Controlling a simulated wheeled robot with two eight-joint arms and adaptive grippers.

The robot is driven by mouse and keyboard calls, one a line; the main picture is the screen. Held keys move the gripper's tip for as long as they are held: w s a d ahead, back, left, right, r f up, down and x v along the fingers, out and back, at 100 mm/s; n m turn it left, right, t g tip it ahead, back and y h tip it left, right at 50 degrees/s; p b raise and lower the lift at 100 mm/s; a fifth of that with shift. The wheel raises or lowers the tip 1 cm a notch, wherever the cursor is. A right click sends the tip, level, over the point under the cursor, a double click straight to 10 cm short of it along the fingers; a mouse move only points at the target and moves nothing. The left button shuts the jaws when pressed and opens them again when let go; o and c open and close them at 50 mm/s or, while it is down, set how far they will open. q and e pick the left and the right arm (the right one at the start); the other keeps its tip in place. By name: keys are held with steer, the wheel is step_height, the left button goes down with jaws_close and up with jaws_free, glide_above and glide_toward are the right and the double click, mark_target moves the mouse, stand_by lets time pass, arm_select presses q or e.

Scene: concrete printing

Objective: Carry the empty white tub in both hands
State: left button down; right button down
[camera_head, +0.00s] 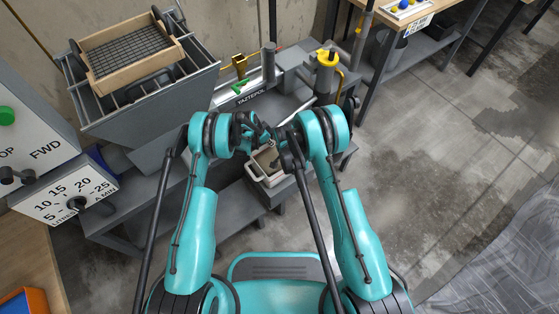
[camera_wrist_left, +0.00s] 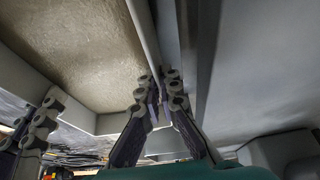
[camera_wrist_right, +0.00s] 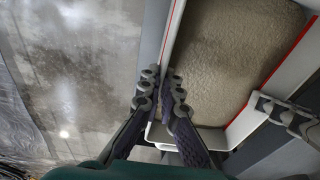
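The white tub (camera_head: 272,181) sits low between my two arms in the head view, partly hidden by them. Grainy grey-beige material covers its inside, seen in the right wrist view (camera_wrist_right: 167,135). My left gripper (camera_wrist_left: 160,82) has its fingers close together across one tub wall. My right gripper (camera_wrist_right: 161,78) has its fingers close together on the opposite wall, whose rim has a red line. Both look shut on the tub. The left gripper (camera_head: 258,143) also shows in the head view, small and dark. I cannot tell whether the tub rests on the grey shelf below.
A grey hopper (camera_head: 150,105) with a wooden-framed sieve (camera_head: 130,50) stands at the back left. Control panels with a dial (camera_head: 65,195) are at the left. A grey bench (camera_head: 285,100) with a pump is ahead. Concrete floor (camera_head: 430,150) is open to the right; plastic sheeting (camera_head: 510,260) lies there.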

arm_select(q)
steer(key=shift+r, duration=0.15)
arm_select(e)
steer(key=shift+r, duration=0.15)
